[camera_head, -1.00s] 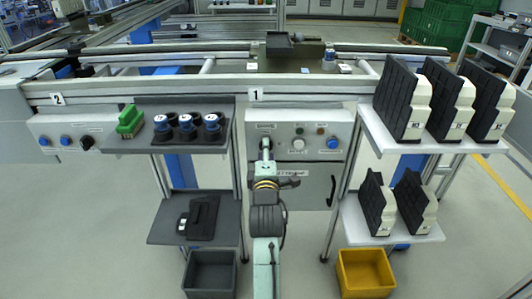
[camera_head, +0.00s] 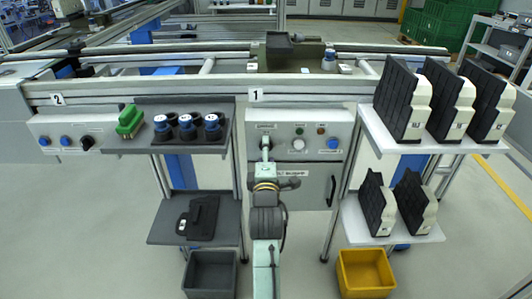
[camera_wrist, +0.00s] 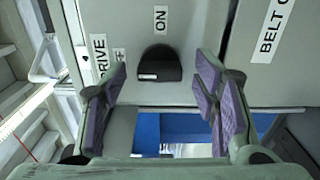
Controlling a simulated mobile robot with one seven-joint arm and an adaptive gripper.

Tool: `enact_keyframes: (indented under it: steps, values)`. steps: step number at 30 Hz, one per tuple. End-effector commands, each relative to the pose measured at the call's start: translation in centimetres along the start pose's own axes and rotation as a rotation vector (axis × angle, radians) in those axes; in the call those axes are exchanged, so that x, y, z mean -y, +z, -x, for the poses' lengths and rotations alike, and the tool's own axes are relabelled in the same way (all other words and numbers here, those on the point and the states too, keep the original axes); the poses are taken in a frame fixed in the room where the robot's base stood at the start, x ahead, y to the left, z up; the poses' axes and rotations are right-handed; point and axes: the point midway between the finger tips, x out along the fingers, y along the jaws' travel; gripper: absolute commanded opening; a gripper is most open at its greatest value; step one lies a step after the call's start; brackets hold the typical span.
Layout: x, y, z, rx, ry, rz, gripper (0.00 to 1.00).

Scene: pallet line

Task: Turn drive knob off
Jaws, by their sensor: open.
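The drive knob (camera_wrist: 160,65) is black with a small white mark at its lower left in the wrist view. It sits on a grey panel (camera_wrist: 185,20) under an "ON" label (camera_wrist: 160,19). A "DRIVE" label (camera_wrist: 99,48) is at the left, and another label beside it is partly hidden by a finger. My gripper (camera_wrist: 161,80) is open, with one finger on each side of the knob and visible gaps between. I cannot tell how far the fingertips are from the panel. In the head view my gripper (camera_head: 265,145) is in front of the station 1 panel and hides the knob.
A shelf with blue-topped parts (camera_head: 187,127) is at the left, shelves with black-and-white units (camera_head: 405,100) at the right. A grey bin (camera_head: 210,272) and yellow bin (camera_head: 366,272) are below.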

Motion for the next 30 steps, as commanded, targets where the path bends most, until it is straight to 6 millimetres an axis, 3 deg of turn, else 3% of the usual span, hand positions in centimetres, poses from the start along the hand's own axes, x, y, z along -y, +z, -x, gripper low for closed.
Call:
enact_keyframes:
  steps: [15, 21, 30]
  values:
    - [0.1, -0.1, 9.7, -0.001, -0.002, -0.001, 0.55]
    - [0.0, 0.0, 11.4, 0.000, -0.001, 0.000, 0.55]
    - [0.0, 0.0, 11.6, 0.000, 0.000, 0.000, 0.55]
